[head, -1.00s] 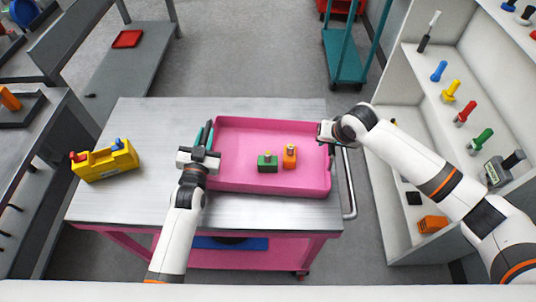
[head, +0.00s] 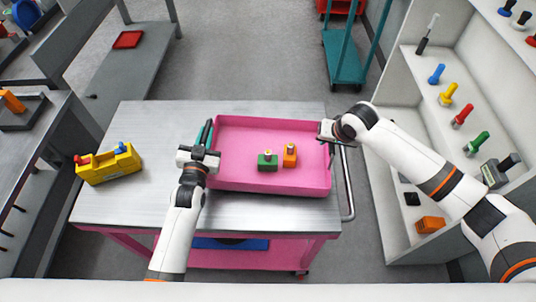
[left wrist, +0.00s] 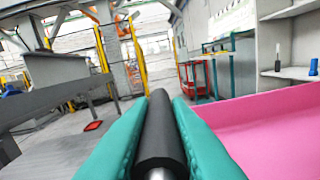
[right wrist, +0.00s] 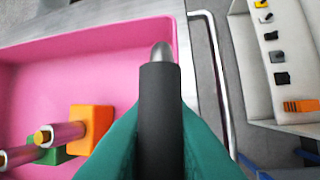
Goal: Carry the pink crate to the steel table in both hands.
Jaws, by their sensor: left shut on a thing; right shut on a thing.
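The pink crate (head: 270,184) is at the right part of the steel-topped pink cart (head: 130,206). I cannot tell whether it touches the top or is slightly above it. Inside it stand a green block (head: 267,163) and an orange block (head: 290,156), each with a peg. My left gripper (head: 208,135) is shut at the crate's left side; the left wrist view shows its teal fingers around a black handle bar (left wrist: 157,130). My right gripper (head: 328,138) is shut at the right side, on another black handle bar (right wrist: 161,110). The crate looks roughly level.
A yellow caddy (head: 110,165) stands on the cart's left part. A grey metal table (head: 55,130) is at the left, with a low bench holding a red tray (head: 128,40) behind. A white shelf (head: 430,110) with coloured items flanks the right. A teal trolley (head: 345,55) stands behind.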

